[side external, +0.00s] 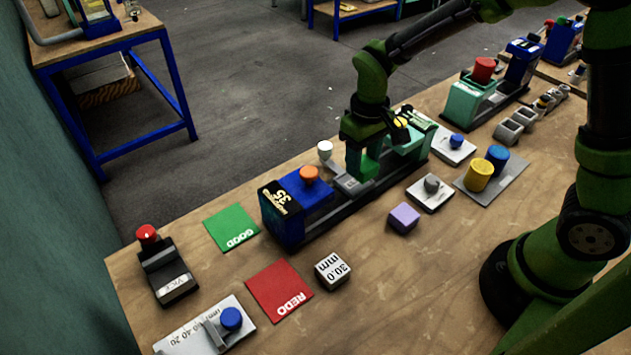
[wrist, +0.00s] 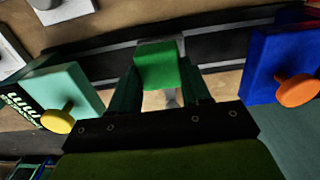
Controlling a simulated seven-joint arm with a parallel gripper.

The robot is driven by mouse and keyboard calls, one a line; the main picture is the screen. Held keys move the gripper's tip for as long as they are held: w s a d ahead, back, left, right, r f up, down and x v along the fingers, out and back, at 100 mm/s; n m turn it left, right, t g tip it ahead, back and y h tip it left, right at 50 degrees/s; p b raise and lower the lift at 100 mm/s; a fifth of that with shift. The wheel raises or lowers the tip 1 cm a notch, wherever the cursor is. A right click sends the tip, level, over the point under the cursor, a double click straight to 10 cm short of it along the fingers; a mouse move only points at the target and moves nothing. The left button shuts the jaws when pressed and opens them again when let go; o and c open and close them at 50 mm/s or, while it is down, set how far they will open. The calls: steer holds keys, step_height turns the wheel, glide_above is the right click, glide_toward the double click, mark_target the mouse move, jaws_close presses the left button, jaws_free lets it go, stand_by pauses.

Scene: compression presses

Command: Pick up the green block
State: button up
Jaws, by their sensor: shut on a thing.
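The green block (wrist: 157,66) is between the two fingers of my gripper (wrist: 160,92) in the wrist view. My gripper is shut on it. In the side external view, my gripper (side external: 364,172) points down over the rail of the press at the middle of the table, and the green block (side external: 369,166) shows only in part between the fingers. The press has a blue jaw (side external: 300,190) with an orange knob on one side and a teal jaw (side external: 412,138) with a yellow knob on the other. Whether the block touches the rail is hard to tell.
A lilac block (side external: 404,218), a white "30.0 mm" cube (side external: 332,270), a green GOOD mat (side external: 231,227) and a red REDO mat (side external: 279,289) lie nearby. A red-button box (side external: 165,268) is at left. A second press (side external: 480,92) stands at the back. Bare wood lies front-centre.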

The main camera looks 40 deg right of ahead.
steer(key=s, duration=0.4)
steer(key=s+d, duration=0.1)
steer(key=s, duration=0.3)
steer(key=s+d+r, duration=0.1)
steer(key=s, duration=0.4)
steer(key=shift+d+r, duration=0.1)
steer(key=shift+d, duration=0.15)
steer(key=shift+s+a, duration=0.1)
steer(key=shift+s, duration=0.2)
steer(key=shift+n, duration=0.7)
steer(key=s+a, duration=0.1)
steer(key=a, duration=0.4)
steer(key=s+a+f, duration=0.1)
steer(key=a, duration=0.5)
steer(key=s+a+f, duration=0.1)
steer(key=s+a, duration=0.1)
steer(key=a, duration=0.3)
steer(key=shift+a, duration=0.3)
steer(key=shift+w+a+r+m, duration=0.1)
steer(key=shift+w+a+m, duration=0.25)
steer(key=shift+m, duration=0.25)
glide_above(275, 283)
steer(key=shift+w+f, duration=0.1)
steer(key=shift+f, duration=2.4)
